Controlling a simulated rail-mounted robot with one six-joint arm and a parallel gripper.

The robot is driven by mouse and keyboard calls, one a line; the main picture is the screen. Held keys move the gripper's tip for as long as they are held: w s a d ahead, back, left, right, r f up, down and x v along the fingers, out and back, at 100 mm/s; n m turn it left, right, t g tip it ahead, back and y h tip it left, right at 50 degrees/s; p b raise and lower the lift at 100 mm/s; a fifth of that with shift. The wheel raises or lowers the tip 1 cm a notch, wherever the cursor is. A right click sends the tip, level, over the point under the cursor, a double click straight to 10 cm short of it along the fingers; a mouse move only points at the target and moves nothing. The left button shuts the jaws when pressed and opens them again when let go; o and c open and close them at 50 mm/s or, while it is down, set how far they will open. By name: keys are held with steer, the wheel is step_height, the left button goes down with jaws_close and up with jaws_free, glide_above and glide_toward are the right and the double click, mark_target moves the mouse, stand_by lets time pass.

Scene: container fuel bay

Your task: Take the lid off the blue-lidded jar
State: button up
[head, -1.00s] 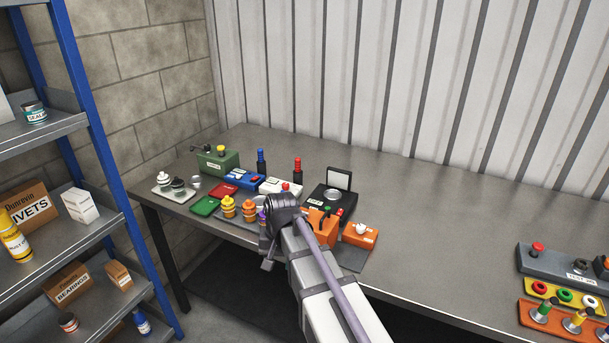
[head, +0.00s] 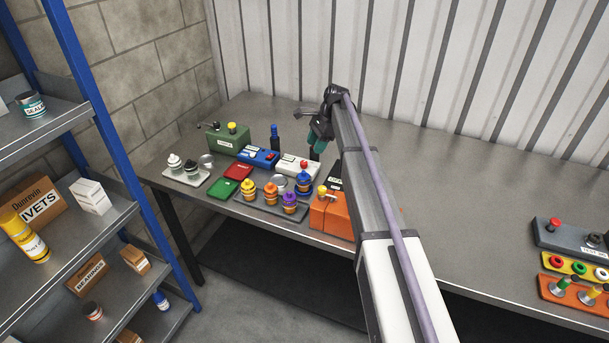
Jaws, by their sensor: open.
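An orange box (head: 331,216) stands close right of the blue-lidded jar. A white box (head: 299,165) lies just behind. The bench's right middle (head: 450,190) is clear.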

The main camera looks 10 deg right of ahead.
steer(key=b, duration=0.5)
glide_above(304, 171)
steer(key=d, duration=0.2)
steer(key=f, duration=0.5)
steer(key=shift+w+d+f, duration=0.1)
steer(key=shift+w+f, duration=0.1)
steer(key=shift+w, duration=0.15)
steer(key=b+x, duration=0.5)
steer(key=shift+s+f, duration=0.15)
steer(key=shift+s, duration=0.05)
steer(key=shift+r, duration=0.25)
jaws_close()
